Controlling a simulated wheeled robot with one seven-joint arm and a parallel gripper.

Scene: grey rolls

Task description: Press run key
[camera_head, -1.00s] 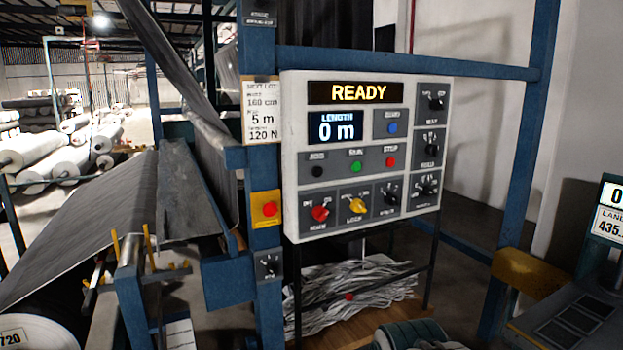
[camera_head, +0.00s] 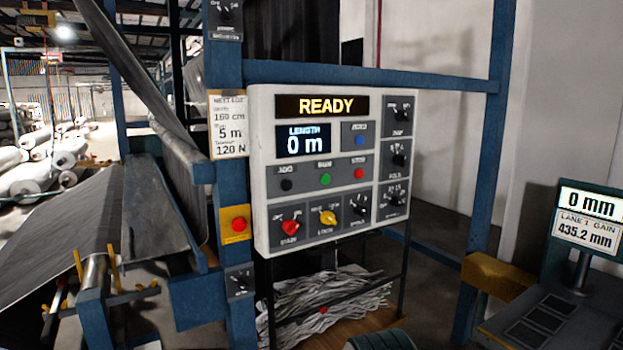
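The run key is a green round button (camera_head: 325,179) under a small label that reads RUN. It sits in the middle row of a white control panel (camera_head: 262,160), between a black button (camera_head: 286,185) on the left and a red stop button (camera_head: 359,173) on the right. The display (camera_head: 322,106) above reads READY in yellow. The length screen (camera_head: 303,139) reads 0 m. My gripper is not in view, and nothing covers the panel.
A blue frame post (camera_head: 233,280) with a red button on a yellow plate (camera_head: 236,225) stands left of the panel. Grey fabric (camera_head: 70,220) runs at the left. A console with a 0 mm readout (camera_head: 591,204) stands at the right. Some floor shows behind.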

